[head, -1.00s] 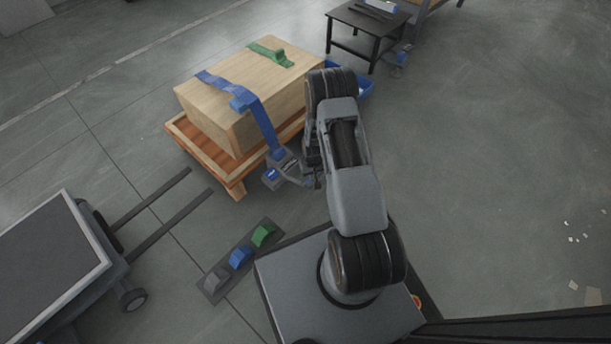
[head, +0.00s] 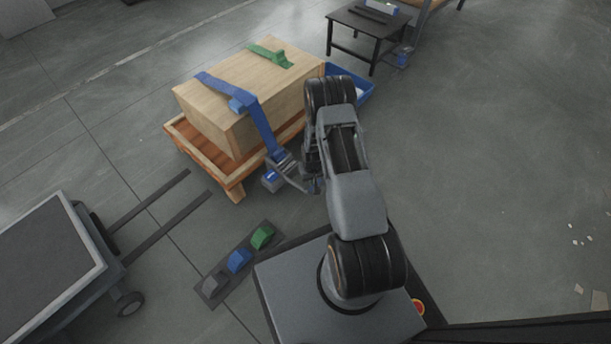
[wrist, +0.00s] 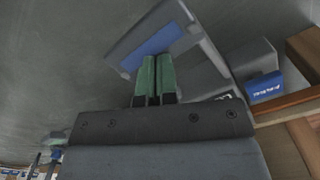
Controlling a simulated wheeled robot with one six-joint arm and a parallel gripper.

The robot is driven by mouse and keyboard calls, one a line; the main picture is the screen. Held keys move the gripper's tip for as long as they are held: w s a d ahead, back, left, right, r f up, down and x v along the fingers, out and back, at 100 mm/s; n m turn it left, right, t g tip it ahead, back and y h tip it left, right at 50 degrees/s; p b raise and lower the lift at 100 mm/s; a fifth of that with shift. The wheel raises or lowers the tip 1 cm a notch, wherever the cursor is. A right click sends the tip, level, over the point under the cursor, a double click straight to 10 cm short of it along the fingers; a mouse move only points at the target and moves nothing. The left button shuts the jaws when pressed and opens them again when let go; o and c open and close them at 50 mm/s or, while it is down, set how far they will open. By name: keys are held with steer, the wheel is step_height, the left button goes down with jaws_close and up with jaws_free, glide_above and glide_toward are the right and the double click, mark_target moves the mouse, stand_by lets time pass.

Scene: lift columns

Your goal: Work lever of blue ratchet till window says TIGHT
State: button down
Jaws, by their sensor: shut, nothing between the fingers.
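The blue ratchet (head: 278,160) sits at the low end of the blue strap (head: 262,128), at the near side of the pallet. In the wrist view its grey lever (wrist: 182,22) with a blue panel lies across the tips of my gripper's green fingers (wrist: 154,72). The fingers are together with nothing between them; they look close to or against the lever, but I cannot tell if they touch. A grey housing with a blue window (wrist: 265,88) is to the right; its lettering is too small to read. My gripper (head: 300,182) is beside the ratchet in the head view.
The wooden crate (head: 215,110) stands on an orange-brown pallet (head: 205,158), with a green strap (head: 270,56) farther back. A strip with grey, blue and green pieces (head: 215,287) lies on the floor. A fork cart (head: 45,255) is at left.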

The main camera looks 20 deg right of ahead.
steer(key=shift+s+r+p, duration=0.1)
steer(key=shift+r+p, duration=1.9)
steer(key=shift+r, duration=0.95)
steer(key=shift+f, duration=0.1)
steer(key=shift+f+b, duration=2.4)
steer(key=shift+f, duration=0.85)
steer(key=shift+r+p, duration=2.4)
steer(key=shift+r, duration=0.95)
steer(key=shift+f, duration=0.15)
